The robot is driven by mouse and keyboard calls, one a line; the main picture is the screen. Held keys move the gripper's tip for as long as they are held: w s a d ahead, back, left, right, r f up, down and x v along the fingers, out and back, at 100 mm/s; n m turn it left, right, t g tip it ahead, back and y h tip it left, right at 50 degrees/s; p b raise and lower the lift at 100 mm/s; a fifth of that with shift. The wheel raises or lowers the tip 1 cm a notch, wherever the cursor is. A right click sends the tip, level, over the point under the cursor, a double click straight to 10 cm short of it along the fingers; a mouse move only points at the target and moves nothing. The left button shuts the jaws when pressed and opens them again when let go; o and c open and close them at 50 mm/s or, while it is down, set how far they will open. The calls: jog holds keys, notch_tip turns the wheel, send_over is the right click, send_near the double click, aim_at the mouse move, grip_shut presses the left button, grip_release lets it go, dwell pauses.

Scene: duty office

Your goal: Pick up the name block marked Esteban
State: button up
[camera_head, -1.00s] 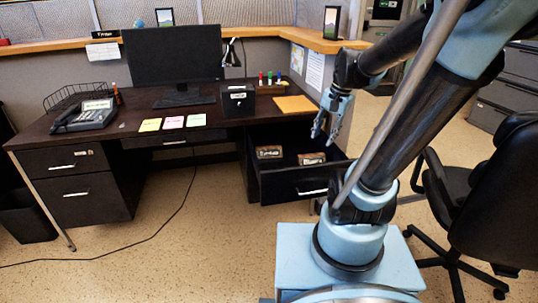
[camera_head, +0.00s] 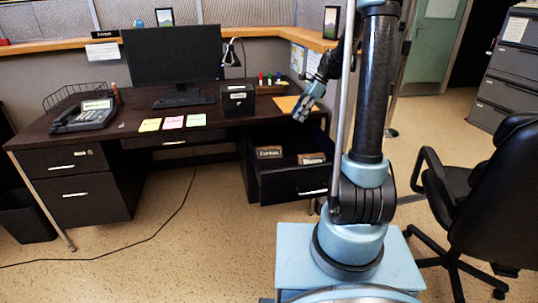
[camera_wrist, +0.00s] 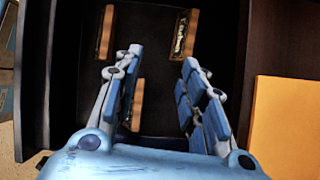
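The desk's right drawer (camera_head: 294,186) is pulled open, and name blocks lie in it. In the head view one wooden block (camera_head: 269,152) is at the left and another (camera_head: 311,158) at the right; their lettering is too small to read surely. The wrist view shows three blocks: one at upper left (camera_wrist: 106,32), one at upper right with its lettered face partly visible (camera_wrist: 182,36), and one beside my left finger (camera_wrist: 138,104), partly hidden by it. My gripper (camera_head: 299,113) is open and empty above the drawer; its spread fingers (camera_wrist: 157,62) point down into it.
An orange folder (camera_head: 287,104) lies on the desk beside the drawer, and shows at right in the wrist view. A black box (camera_head: 238,100) and a marker holder (camera_head: 270,88) stand behind. An office chair (camera_head: 490,195) stands at right.

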jog(key=w+a+f+m+y, duration=0.1)
jog(key=w+a+f+m, duration=0.15)
jog(key=w+f, duration=0.45)
jog(key=m+g, duration=0.1)
send_near(269, 152)
jog(key=a+f, duration=0.1)
jog(key=f, duration=0.1)
jog(key=a+f, duration=0.3)
jog(key=f, duration=0.1)
jog(key=shift+w+a, duration=0.3)
jog(key=shift+a, duration=0.05)
jog(key=shift+c, duration=0.6)
jog(key=c, duration=0.7)
